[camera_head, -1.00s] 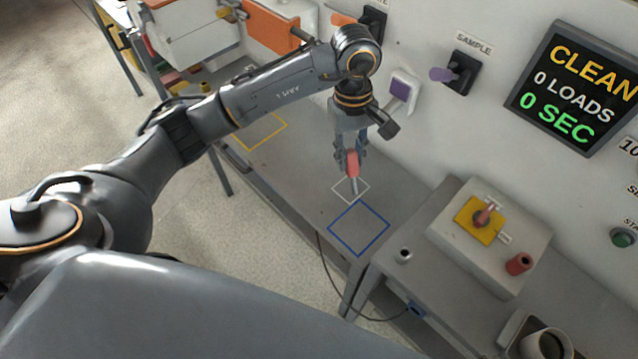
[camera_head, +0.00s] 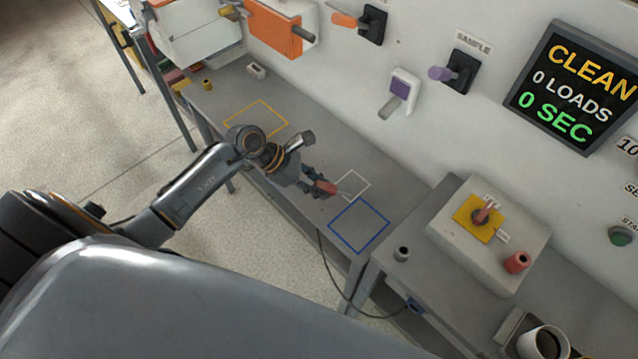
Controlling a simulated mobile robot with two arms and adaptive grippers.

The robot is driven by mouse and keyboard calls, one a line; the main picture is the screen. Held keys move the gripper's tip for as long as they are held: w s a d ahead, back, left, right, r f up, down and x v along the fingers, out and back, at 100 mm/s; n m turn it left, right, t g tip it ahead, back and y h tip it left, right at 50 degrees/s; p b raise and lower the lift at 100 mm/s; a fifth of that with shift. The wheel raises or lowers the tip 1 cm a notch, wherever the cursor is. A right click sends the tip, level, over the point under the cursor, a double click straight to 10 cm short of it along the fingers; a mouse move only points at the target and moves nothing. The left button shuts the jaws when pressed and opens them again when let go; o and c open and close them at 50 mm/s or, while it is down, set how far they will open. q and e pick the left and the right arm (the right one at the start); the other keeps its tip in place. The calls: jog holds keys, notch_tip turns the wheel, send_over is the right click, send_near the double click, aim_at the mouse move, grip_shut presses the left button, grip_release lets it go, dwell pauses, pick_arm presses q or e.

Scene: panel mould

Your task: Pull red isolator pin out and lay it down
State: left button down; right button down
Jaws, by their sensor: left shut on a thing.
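The red isolator pin (camera_head: 326,187), with a red handle and a thin grey shaft, is in my left gripper (camera_head: 320,186). The gripper is shut on its handle and hides part of it. The shaft points right, towards the white square outline (camera_head: 352,184) on the grey bench. The pin looks tilted close to the bench top; I cannot tell whether it touches it. My right gripper is not in view.
A blue square outline (camera_head: 358,226) and a yellow one (camera_head: 256,120) mark mostly clear bench (camera_head: 300,150). At right stands a switch box (camera_head: 490,235) with a red cylinder (camera_head: 517,262). Wall fittings include a purple-faced one (camera_head: 400,88) with a protruding rod.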

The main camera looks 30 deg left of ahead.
pick_arm(q)
jog(key=shift+f+b, duration=2.55)
jog(key=shift+f, duration=1.4)
jog(key=c, duration=1.1)
grip_release()
jog(key=shift+o, duration=0.2)
